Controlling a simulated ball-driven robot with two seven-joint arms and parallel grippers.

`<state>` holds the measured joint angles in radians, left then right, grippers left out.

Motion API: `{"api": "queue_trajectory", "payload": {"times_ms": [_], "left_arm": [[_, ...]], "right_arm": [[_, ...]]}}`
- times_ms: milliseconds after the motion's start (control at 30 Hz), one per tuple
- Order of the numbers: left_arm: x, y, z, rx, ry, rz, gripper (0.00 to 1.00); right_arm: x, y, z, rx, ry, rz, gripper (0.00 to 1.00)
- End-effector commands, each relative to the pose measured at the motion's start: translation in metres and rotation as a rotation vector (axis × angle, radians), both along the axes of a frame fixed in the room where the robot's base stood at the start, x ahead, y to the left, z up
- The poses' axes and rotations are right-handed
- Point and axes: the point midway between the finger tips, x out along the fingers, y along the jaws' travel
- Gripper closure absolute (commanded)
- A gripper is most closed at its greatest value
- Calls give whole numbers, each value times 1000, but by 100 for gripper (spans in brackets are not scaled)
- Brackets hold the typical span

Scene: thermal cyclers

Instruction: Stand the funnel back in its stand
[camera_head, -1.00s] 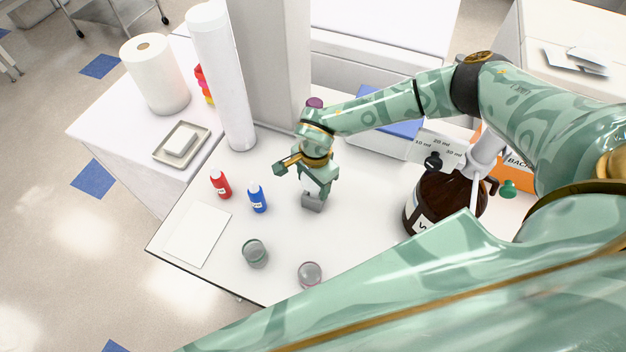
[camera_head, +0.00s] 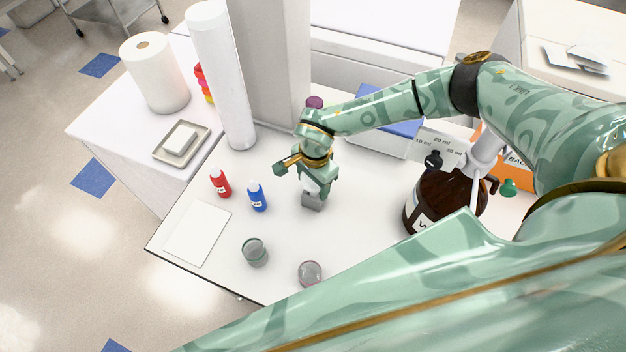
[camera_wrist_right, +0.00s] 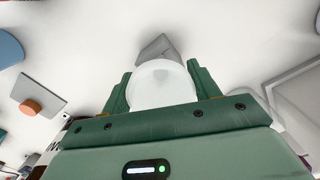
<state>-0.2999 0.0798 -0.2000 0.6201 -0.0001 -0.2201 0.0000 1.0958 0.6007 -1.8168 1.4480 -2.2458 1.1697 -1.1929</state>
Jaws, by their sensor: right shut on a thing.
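My right gripper (camera_head: 316,188) is over the white bench, pointing down. In the right wrist view its two green fingers (camera_wrist_right: 161,88) are shut on the funnel (camera_wrist_right: 162,84), which shows as a whitish round shape between them. In the head view only a small pale part of the funnel (camera_head: 311,185) shows, as the hand hides most of it. A grey block (camera_head: 312,202), which looks like the stand's base, is right below the gripper; it also shows beyond the funnel in the wrist view (camera_wrist_right: 157,46). Whether funnel and stand touch is hidden. My left gripper is out of view.
A red bottle (camera_head: 220,183) and a blue bottle (camera_head: 257,196) stand left of the gripper. Two glass vessels (camera_head: 255,253) (camera_head: 310,272) are nearer the front edge. A large brown bottle (camera_head: 437,208) stands to the right. A tall white cylinder (camera_head: 225,85) rises behind.

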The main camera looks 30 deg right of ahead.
Motion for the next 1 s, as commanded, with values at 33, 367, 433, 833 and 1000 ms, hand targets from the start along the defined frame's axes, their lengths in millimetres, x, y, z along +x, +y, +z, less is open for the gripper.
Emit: {"api": "queue_trajectory", "payload": {"times_ms": [33,367,433,833,1000], "left_arm": [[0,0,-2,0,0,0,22],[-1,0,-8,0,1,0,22],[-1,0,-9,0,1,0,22],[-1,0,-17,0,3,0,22],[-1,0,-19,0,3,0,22]], "right_arm": [[0,0,-2,0,0,0,57],[0,0,-11,0,0,0,57],[0,0,-12,0,0,0,57],[-3,1,-26,-1,6,3,57],[-4,2,-29,-1,6,7,25]]}}
